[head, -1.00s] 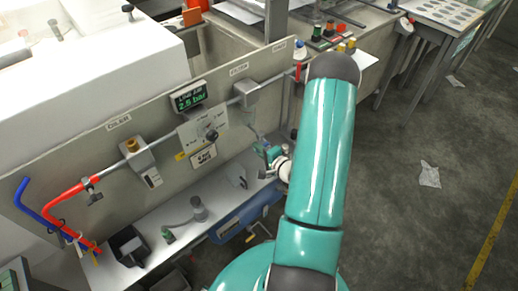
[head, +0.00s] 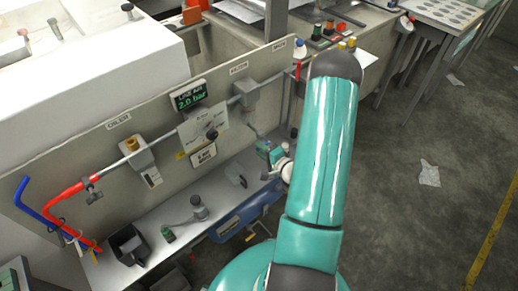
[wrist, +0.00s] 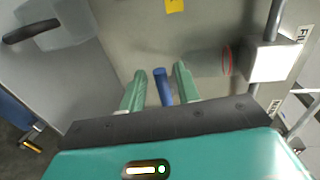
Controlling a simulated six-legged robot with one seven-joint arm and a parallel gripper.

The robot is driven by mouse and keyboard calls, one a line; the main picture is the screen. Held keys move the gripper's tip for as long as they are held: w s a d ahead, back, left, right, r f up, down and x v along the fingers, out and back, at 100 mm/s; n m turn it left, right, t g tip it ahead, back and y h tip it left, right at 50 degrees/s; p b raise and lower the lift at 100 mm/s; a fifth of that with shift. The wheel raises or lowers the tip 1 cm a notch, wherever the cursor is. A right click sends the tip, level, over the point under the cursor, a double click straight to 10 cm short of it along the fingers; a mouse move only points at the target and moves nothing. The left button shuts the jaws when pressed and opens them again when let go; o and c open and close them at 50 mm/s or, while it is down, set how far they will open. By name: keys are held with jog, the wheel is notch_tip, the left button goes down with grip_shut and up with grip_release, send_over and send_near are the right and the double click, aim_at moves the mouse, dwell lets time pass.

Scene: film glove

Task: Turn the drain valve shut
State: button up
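My gripper (wrist: 160,90) has its two green fingers apart. A blue rod-like handle (wrist: 163,86) shows between them, with gaps on both sides; I cannot tell whether this is the drain valve's lever. In the head view my gripper (head: 268,150) is small and low beside the panel, below the grey box on the pipe. My arm hides part of that area, and no drain valve can be clearly made out there. The display (head: 188,96) on the panel reads 2.0 bar.
The shelf below holds a black bin (head: 129,244) and a grey fitting (head: 198,207). A white box (wrist: 270,62) stands right of the fingers. Floor at right is mostly open.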

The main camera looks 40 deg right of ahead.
jog(key=s+r, duration=0.2)
jog(key=s, duration=1)
jog(key=shift+s+d+r, duration=0.15)
jog(key=shift+r, duration=0.05)
